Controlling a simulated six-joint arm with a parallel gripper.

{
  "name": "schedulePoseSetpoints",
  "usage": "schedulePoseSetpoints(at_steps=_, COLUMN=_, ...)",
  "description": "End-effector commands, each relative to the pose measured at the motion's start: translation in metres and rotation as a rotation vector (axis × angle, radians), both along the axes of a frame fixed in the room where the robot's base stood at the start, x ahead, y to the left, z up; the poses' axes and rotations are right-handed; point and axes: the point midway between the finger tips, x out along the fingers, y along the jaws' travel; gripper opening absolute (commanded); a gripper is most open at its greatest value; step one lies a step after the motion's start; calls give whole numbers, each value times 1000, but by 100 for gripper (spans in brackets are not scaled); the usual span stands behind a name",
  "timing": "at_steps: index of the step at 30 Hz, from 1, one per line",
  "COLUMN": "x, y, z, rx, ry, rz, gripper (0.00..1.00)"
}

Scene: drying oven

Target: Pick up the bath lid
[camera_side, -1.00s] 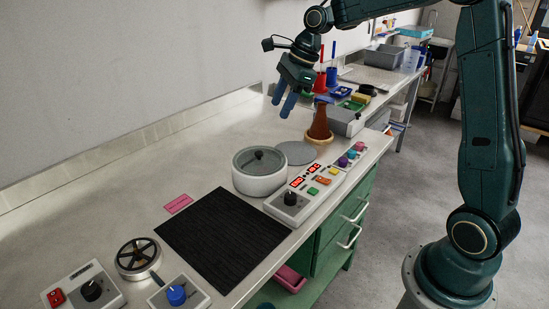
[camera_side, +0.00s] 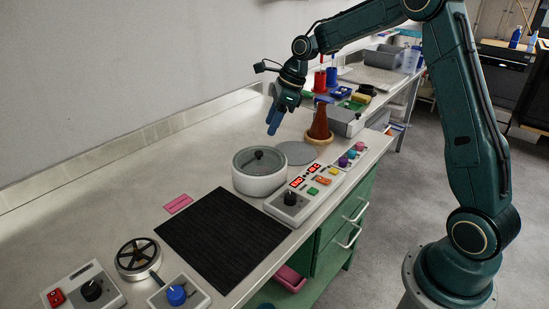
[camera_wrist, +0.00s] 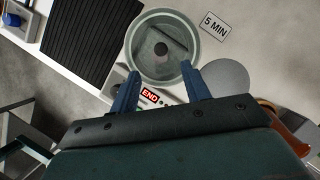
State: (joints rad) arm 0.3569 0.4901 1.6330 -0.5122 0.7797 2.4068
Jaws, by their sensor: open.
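The bath (camera_side: 259,183) is a round white pot on the bench. Its lid (camera_side: 246,159), a grey, glassy disc with a black knob (camera_side: 258,154), sits on top of it. In the wrist view the lid (camera_wrist: 145,36) lies inside the pale rim of the bath (camera_wrist: 131,40). My gripper (camera_side: 271,124) points down above the bench, beyond the bath and higher than the lid, touching nothing. In the wrist view its blue fingers (camera_wrist: 160,83) are apart and empty, with the bath just past the tips.
A flat grey disc (camera_side: 297,153) lies beside the bath. A black mat (camera_side: 222,239) lies to the left. A "5 MIN" label (camera_wrist: 214,26) shows near the bath.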

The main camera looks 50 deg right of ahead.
Motion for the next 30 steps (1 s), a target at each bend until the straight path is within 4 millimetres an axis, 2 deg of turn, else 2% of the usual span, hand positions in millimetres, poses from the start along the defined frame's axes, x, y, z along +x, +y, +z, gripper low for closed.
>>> schedulePoseSetpoints(at_steps=6, x=8, y=9, z=-29, rx=1, ry=2, rz=2, gripper=47)
schedulePoseSetpoints(at_steps=12, x=11, y=11, z=-39, rx=-1, ry=1, rz=0, gripper=47)
schedulePoseSetpoints(at_steps=20, x=12, y=12, z=-42, rx=-1, ry=1, rz=0, gripper=47)
schedulePoseSetpoints(at_steps=30, x=21, y=20, z=-74, rx=0, ry=2, rz=2, gripper=47)
